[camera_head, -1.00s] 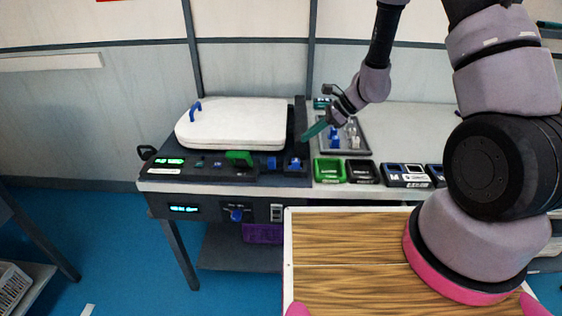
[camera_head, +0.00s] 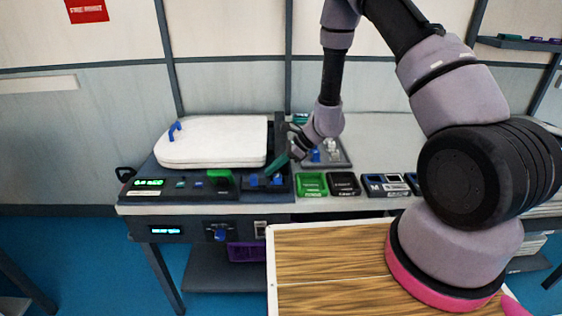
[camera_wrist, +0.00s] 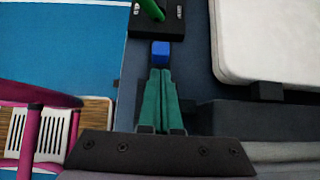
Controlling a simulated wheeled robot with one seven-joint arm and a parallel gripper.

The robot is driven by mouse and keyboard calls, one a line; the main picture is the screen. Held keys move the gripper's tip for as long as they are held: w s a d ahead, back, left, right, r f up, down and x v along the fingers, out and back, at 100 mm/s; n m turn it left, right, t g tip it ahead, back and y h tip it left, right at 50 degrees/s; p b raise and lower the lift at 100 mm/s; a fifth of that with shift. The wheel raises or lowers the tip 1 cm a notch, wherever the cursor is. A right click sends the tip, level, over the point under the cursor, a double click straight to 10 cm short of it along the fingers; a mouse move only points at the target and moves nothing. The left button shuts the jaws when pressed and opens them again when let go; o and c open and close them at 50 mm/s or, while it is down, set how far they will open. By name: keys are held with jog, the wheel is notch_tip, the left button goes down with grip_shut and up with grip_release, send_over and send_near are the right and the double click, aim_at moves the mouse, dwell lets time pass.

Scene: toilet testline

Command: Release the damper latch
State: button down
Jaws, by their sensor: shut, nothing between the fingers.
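The black test bench (camera_head: 190,200) carries a closed white toilet lid (camera_head: 212,141). A small blue block (camera_head: 253,180) and a second blue part (camera_head: 277,180) sit on the dark front strip right of the green handle (camera_head: 220,180). No label shows which is the damper latch. My gripper (camera_head: 268,175) is low over this strip, its teal fingers shut and empty. In the wrist view the shut fingers (camera_wrist: 160,73) point at a blue block (camera_wrist: 160,50) just beyond their tips. Whether they touch it I cannot tell.
Right of the fingers stand a green bin (camera_head: 311,185), a black bin (camera_head: 343,184) and a grey tray (camera_head: 335,160) with small parts. The white lid lies close on the bench's left side. A blue switch (camera_head: 219,233) is on the lower front panel.

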aim_at(255, 176)
jog(key=shift+x, duration=1.5)
jog(key=shift+a, duration=0.1)
jog(key=shift+a, duration=1.2)
jog(key=shift+r, duration=0.15)
jog(key=shift+w+d+r, duration=0.1)
jog(key=shift+d+r, duration=0.15)
jog(key=shift+d, duration=0.05)
jog(key=v, duration=0.9)
jog(key=shift+d, duration=0.25)
